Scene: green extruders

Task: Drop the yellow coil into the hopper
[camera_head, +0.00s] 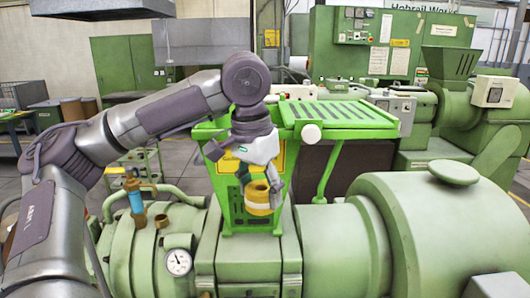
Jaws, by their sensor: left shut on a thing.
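My left gripper (262,178) comes in from the left, points down and is shut on the yellow coil (258,198). The coil has a pale band around its middle. It hangs in front of the front face of the bright green hopper (229,205), below the hopper's rim. The hopper has a slatted green lid or grate (345,112) on its right side with a white knob. The inside of the hopper is mostly hidden behind my arm and gripper. My right gripper is not in view.
The green extruder barrel (335,250) lies across the front, with a large domed tank (450,230) at right. A pressure gauge (178,262) and a blue-bodied valve (135,195) stand at left. A green control cabinet (345,60) stands behind.

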